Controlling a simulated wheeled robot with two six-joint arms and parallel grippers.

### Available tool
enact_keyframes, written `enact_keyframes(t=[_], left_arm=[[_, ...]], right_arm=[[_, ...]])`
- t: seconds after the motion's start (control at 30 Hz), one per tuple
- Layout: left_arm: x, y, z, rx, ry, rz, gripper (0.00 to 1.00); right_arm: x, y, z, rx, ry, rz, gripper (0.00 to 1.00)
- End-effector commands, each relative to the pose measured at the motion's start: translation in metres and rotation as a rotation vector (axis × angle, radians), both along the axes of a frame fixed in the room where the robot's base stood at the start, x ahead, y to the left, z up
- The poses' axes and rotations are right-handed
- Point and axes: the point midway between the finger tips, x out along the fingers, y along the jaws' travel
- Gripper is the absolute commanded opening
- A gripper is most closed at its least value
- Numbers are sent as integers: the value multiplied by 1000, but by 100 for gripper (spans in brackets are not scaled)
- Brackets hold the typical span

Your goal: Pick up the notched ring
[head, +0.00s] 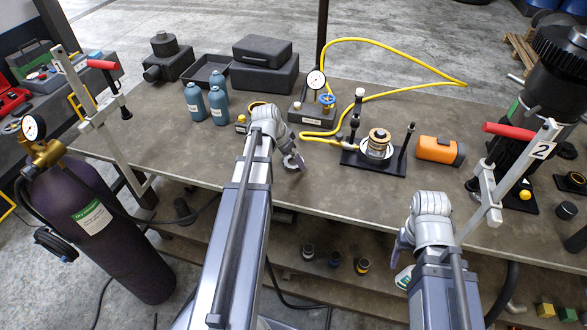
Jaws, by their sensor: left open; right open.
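A small grey ring-like shape (289,161) shows at the tips of my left gripper (295,158), low over the bench. It may be the notched ring, but it is too small to make out a notch or to tell it from the fingers. My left gripper is open, left of the black fixture. My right gripper (399,247) is open and hangs by the bench's front edge, well away from that ring-like shape; its fingers are partly hidden by its wrist.
A black fixture (350,158) with a stacked gear part (378,145) stands right of my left gripper. An orange tool (436,150), a gauge block (307,110) with a yellow hose and several blue bottles (219,105) are on the bench (200,150). A red-handled clamp (497,185) stands at right.

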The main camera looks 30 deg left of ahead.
Motion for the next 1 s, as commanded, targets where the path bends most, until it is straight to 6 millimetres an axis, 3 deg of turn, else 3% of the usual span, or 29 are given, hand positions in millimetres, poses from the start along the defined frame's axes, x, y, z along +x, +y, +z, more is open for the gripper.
enact_keyframes(t=[0.03,0.3,1.0], left_arm=[[2,0,-7,0,0,0,100],[2,-1,-5,0,0,0,98],[2,-1,-5,0,0,0,19]], right_arm=[[0,0,-7,0,0,0,67],[0,0,-5,0,0,0,67],[0,0,-5,0,0,0,67]])
